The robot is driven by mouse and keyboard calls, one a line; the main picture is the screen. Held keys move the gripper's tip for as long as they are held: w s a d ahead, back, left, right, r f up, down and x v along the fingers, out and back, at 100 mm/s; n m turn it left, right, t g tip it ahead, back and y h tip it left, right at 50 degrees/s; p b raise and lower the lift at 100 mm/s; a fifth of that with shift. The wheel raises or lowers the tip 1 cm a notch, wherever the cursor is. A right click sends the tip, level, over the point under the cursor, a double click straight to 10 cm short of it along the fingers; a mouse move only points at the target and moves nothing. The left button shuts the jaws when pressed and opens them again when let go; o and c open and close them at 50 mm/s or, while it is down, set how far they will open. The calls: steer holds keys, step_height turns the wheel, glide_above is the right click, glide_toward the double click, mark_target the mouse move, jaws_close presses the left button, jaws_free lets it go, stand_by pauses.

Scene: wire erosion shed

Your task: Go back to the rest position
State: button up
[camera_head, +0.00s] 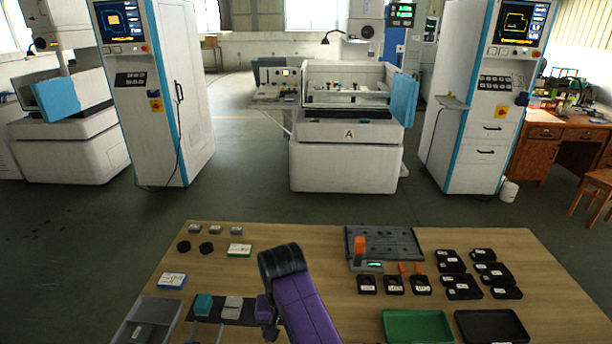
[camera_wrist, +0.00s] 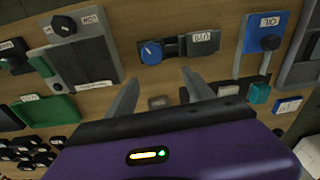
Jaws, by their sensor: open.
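My gripper (camera_wrist: 160,90) is open, with its two grey fingers apart and nothing between them in the wrist view. Its purple body with a lit indicator fills the bottom of that view. In the head view my purple and black arm reaches over the front middle of the wooden table (camera_head: 310,240). The fingertips cannot be made out there. The wrist view looks on the table top, and the fingers do not appear to touch anything on it.
On the table are a dark grey tray (camera_head: 405,243), several black boxes (camera_head: 463,292), a green tray (camera_head: 418,326), a black tray (camera_head: 518,328) and a grey bin (camera_head: 165,310). A blue knob (camera_wrist: 151,52) shows beyond the fingers. White machines stand behind, across open floor (camera_head: 245,195).

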steer(key=w+a+r+n+t+y, duration=0.1)
steer(key=w+a+r+t+y, duration=0.25)
steer(key=w+t, duration=0.4)
steer(key=s+d+r+t, duration=0.2)
steer(key=s+d+t, duration=0.5)
steer(key=s+d, duration=1.05)
steer(key=s+d+r+h, duration=0.1)
steer(key=s+d, duration=0.3)
steer(key=s, duration=0.6)
steer(key=s+d+r+m+h+b, duration=0.1)
steer(key=s+d+r, duration=0.2)
steer(key=s, duration=0.8)
steer(key=s+d+r+h, duration=0.2)
steer(key=s+d, duration=0.2)
steer(key=s, duration=0.6)
steer(key=shift+s+d+r+b, duration=0.2)
steer(key=shift+s+d+b, duration=0.15)
steer(key=shift+s+b, duration=0.05)
steer(key=shift+g, duration=0.25)
